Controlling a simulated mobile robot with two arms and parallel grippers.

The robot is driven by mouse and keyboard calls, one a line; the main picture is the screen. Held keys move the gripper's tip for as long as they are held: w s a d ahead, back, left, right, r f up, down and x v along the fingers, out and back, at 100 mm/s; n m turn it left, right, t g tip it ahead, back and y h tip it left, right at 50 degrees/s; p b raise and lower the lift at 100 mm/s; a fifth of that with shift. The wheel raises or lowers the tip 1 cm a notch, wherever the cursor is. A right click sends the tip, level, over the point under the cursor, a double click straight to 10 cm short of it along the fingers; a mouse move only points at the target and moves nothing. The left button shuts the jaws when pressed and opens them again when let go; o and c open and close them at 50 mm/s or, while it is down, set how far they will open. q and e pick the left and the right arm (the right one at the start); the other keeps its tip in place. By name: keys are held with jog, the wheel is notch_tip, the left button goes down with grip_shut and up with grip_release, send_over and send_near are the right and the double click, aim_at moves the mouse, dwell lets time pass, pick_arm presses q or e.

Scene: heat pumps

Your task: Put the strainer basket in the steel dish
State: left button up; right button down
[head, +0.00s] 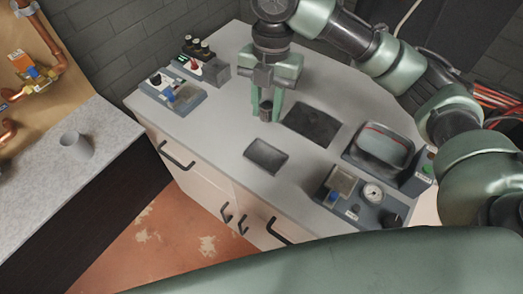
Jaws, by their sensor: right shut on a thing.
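My right gripper (267,104) is shut on a small dark cylinder, which looks like the strainer basket (266,115). It holds the basket upright between its two green fingers, over the grey worktop. Whether the basket touches the worktop I cannot tell. A shallow dark-grey rectangular dish with a lighter rim, which looks like the steel dish (266,157), lies just in front of the gripper. No object shows in it. My left gripper is not in view.
A dark flat mat (313,124) lies right of the gripper. Switch blocks (172,94) stand at the back left. A grey cup (76,146) stands on the separate left counter.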

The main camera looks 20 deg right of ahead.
aim_at(265, 158)
notch_tip(265, 158, down, 17)
jog(key=shift+r+p, duration=0.1)
jog(key=shift+p, duration=0.75)
jog(key=c, duration=1.1)
grip_release()
jog(key=r, duration=0.4)
jog(key=r+b, duration=0.1)
jog(key=r, duration=0.3)
jog(key=w+d+r+b, duration=0.1)
jog(key=r, duration=0.3)
